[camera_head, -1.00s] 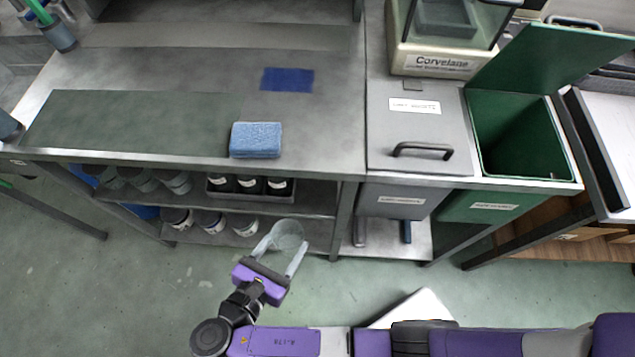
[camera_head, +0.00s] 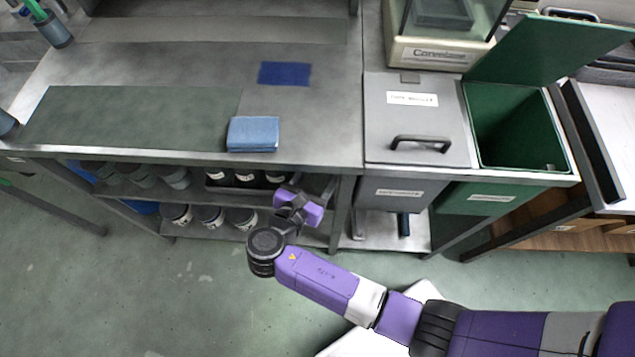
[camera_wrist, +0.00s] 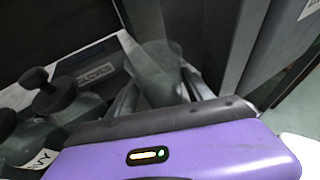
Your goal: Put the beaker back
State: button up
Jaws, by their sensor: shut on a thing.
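The beaker (camera_wrist: 158,68) is a clear, greyish cup between the two pale fingers of my gripper (camera_wrist: 162,88) in the wrist view. My gripper is shut on it. In the head view my purple gripper body (camera_head: 300,208) is at the front of the shelves under the bench, towards their right end. The beaker cannot be made out there, hidden behind the gripper and under the bench edge. I cannot tell whether the beaker touches a shelf.
Dark bottles (camera_head: 246,178) stand in a tray on the upper shelf; black-capped bottles (camera_wrist: 55,95) are close left in the wrist view. White-labelled jars (camera_head: 210,216) stand on the lower shelf. A grey bin (camera_head: 400,195) is right.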

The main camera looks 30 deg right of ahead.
aim_at(316, 188)
notch_tip(316, 188, down, 4)
jog(key=shift+a+r+b, duration=0.15)
jog(key=shift+r+b, duration=0.1)
jog(key=shift+b, duration=0.1)
jog(key=o, duration=1.1)
jog(key=shift+s, duration=0.1)
jog(key=shift+o, duration=0.2)
